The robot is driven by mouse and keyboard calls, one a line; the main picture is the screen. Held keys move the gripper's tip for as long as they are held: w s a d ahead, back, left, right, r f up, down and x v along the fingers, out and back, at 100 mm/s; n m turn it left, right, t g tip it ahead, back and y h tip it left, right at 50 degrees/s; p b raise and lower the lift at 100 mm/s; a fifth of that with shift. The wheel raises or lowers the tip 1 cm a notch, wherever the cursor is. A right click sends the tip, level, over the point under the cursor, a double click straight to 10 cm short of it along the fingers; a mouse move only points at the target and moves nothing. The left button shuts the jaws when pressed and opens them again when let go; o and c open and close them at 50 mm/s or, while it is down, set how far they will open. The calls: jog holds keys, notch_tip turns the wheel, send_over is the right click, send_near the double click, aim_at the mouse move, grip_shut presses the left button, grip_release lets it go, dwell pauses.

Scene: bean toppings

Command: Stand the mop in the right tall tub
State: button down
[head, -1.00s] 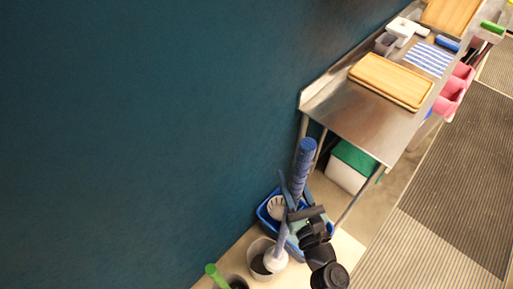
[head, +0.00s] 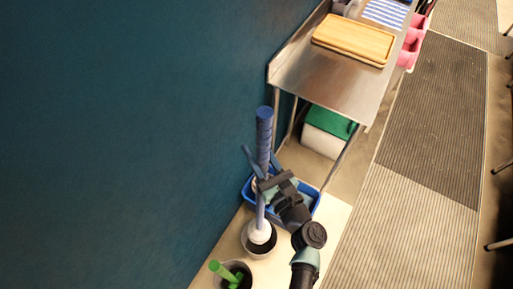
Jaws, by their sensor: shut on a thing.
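The mop (head: 264,128) has a blue handle and a white lower end. My gripper (head: 263,183) is shut on its handle and holds it nearly upright. The mop's white lower end (head: 260,232) is over the opening of a pale tall tub (head: 248,247) with a dark inside. Whether it touches the tub's inside or bottom I cannot tell. A second tall tub (head: 222,268) stands to the lower left and holds a green-handled thing (head: 222,270). My gripper and arm hide part of a blue bin (head: 313,203) behind the mop.
A steel table (head: 325,82) with a wooden board (head: 354,38) and a striped cloth (head: 386,12) stands beyond. A white box with a green lid (head: 328,122) is under it. The blue wall (head: 110,130) is close on the left. Ribbed mats (head: 430,140) cover the floor at right.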

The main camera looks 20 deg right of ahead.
notch_tip(320, 180, down, 22)
jog(key=b, duration=2)
jog(key=shift+b, duration=0.3)
jog(key=shift+c, duration=2.2)
grip_release()
jog(key=shift+f, duration=0.1)
jog(key=v, duration=1.3)
